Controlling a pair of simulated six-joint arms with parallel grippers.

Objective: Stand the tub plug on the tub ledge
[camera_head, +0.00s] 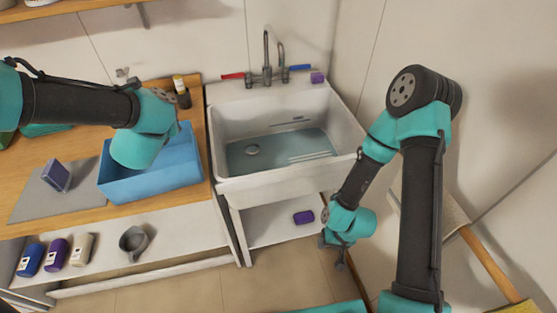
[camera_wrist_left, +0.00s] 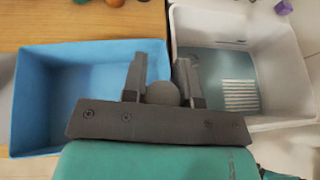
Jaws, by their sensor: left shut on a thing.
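My left gripper (camera_wrist_left: 162,66) is shut on a round grey piece, which I take to be the tub plug (camera_wrist_left: 163,93), held between its fingers. In the left wrist view it is over the strip between the blue bin (camera_wrist_left: 60,85) and the white tub (camera_wrist_left: 290,105). In the head view my left arm covers the gripper and the plug. The tub ledge (camera_head: 226,93) runs along the back of the white tub, by the taps (camera_head: 268,72). My right gripper (camera_head: 339,252) hangs low at the tub's front right; its jaws are too small to judge.
The tub holds shallow water (camera_head: 280,150). A purple block (camera_head: 317,78) sits on the ledge's right end; another (camera_head: 303,217) is on the shelf below. The blue bin stands left of the tub on the wooden counter. Bottles and a grey mug (camera_head: 134,242) stand on the lower shelf.

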